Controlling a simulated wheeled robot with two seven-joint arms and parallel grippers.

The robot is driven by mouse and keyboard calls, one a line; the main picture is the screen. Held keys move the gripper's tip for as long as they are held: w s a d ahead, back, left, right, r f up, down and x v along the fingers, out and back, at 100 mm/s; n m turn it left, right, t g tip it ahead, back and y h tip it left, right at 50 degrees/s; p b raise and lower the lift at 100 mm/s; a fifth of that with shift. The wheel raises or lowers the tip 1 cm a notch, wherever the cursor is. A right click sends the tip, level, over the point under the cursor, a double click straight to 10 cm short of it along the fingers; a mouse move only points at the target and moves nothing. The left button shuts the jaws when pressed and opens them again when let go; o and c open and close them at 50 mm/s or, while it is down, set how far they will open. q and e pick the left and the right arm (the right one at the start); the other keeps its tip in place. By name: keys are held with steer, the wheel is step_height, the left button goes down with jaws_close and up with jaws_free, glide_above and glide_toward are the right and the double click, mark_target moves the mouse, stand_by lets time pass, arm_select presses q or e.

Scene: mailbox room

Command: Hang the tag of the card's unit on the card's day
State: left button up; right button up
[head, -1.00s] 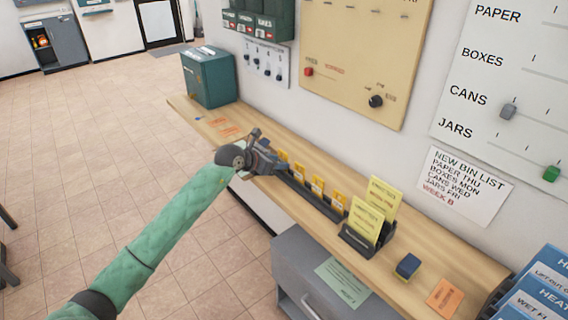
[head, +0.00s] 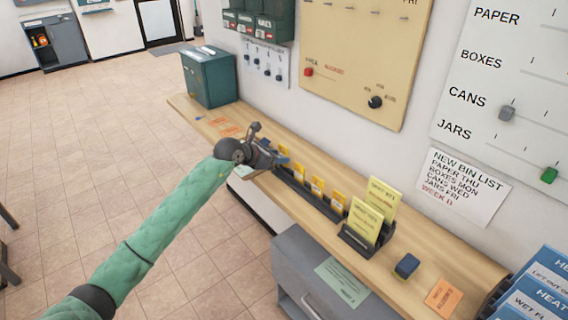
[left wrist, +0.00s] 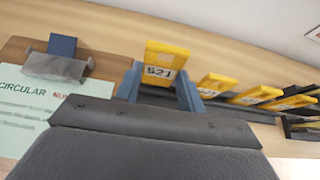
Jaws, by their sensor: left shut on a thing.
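My left gripper (head: 282,156) is shut on a yellow tag at the far-left end of the black rail (head: 310,193) on the wooden shelf. In the left wrist view, the held tag (left wrist: 166,62) reads something like S21 and stands upright between the two blue-grey fingers. Other yellow tags (head: 317,186) stand in a row along the rail to its right; they also show in the left wrist view (left wrist: 258,95). Yellow cards (head: 366,220) stand in a black holder; their print is too small to read. The tan wall board (head: 350,50) has FRI at its upper right. My right gripper is not in view.
A green box (head: 208,77) stands at the shelf's left end. A grey cabinet (head: 300,270) is below. A bin list and a white board with sliders hang on the right wall.

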arm_select(q)
steer(key=shift+s+a, duration=0.5)
steer(key=shift+a, duration=0.15)
steer(key=shift+s+a, duration=0.45)
steer(key=shift+a, duration=0.2)
stand_by(0.5)
steer(key=s+a, duration=0.4)
steer(key=a, duration=0.1)
steer(key=shift+a+b, duration=0.25)
steer(key=shift+b, duration=0.2)
stand_by(0.3)
stand_by(1.1)
